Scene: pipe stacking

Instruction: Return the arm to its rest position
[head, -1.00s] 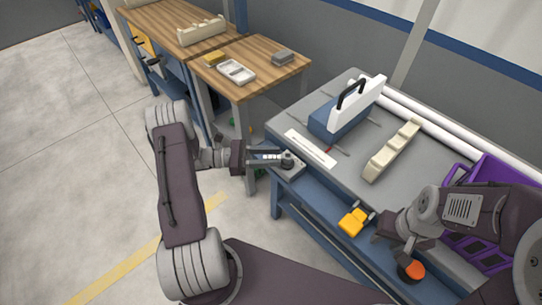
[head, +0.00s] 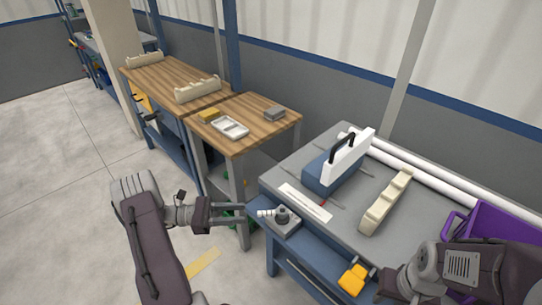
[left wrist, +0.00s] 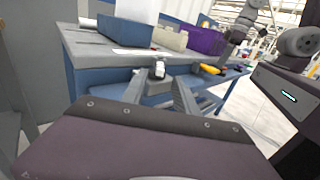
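My left gripper (head: 243,213) is to the left of the workbench's near corner, its two fingers apart with nothing between them. It shows open in the left wrist view too (left wrist: 161,88). A small grey vise-like fixture (head: 286,223) sits on the bench corner, with a pale ribbed stub (head: 265,213) on its left. The fingertips point at the stub and are apart from it. My right arm comes in at the lower right; its gripper is near the bottom edge and mostly hidden, so its fingers cannot be judged.
The grey-topped bench (head: 338,235) holds a blue-and-white box (head: 335,170), a cream rack (head: 385,203) and white pipes (head: 430,180). A yellow item (head: 352,279) is at its front. A purple crate (head: 490,222) is at right. A wooden table (head: 265,132) stands behind; floor at left is clear.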

